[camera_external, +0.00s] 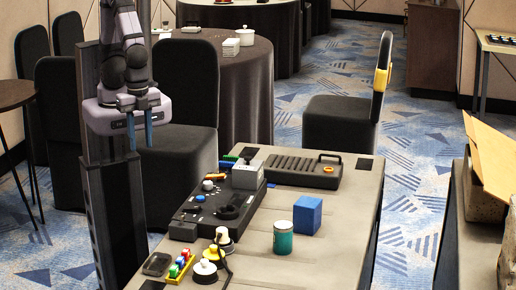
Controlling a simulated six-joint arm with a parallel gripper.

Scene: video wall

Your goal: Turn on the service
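My gripper (140,140) hangs high at the left, beside the dark column and well above the table. Its two blue fingers point down and stand apart, with nothing between them. A black control panel (190,213) lies on the table's left side, with a white-topped knob (208,185), a blue button (199,198) and a dark round dial (228,212). A grey box (248,176) stands at its far end. Which control belongs to the service cannot be told; labels are too small to read.
The grey table (335,240) also holds a blue cube (307,214), a green jar (283,238), a black case (303,170), a yellow rack with coloured pieces (181,267) and yellow-white round items (223,240). Chairs stand behind. The table's right front is clear.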

